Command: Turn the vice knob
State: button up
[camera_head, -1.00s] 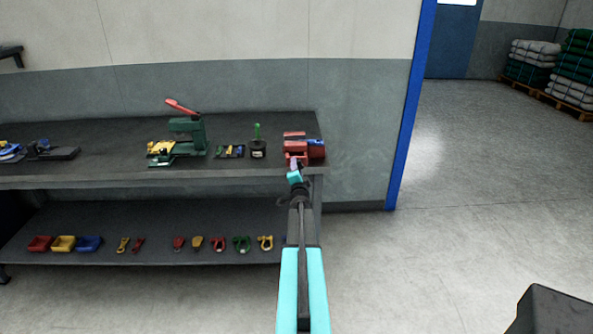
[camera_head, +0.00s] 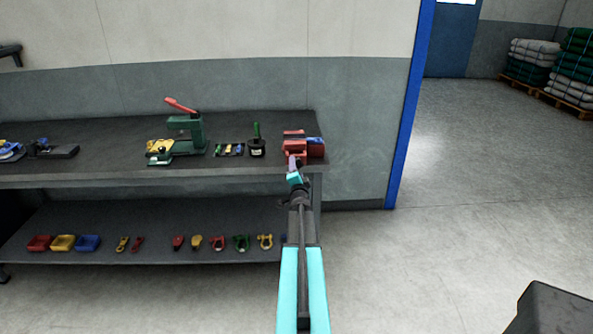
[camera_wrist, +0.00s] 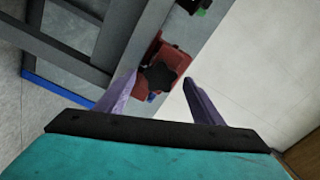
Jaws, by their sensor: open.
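The red vice (camera_head: 294,137) sits at the right end of the dark workbench top (camera_head: 100,132). In the wrist view the vice (camera_wrist: 172,52) faces me with its black star-shaped knob (camera_wrist: 160,77) at the front. My gripper (camera_head: 294,162) is in front of the vice and hides its lower front in the head view. In the wrist view my gripper (camera_wrist: 158,92) is open, with its purple fingers spread to the left and right of the knob. The knob appears beyond the fingertips; I cannot tell whether they touch it.
The lower shelf (camera_head: 160,250) holds coloured bins and shackles. A blue door frame (camera_head: 411,105) and open floor lie to the right.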

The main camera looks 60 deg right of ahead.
jog(key=b+v, duration=0.3)
jog(key=v, duration=0.9)
dwell(0.4)
jog(key=shift+f, duration=0.1)
dwell(0.4)
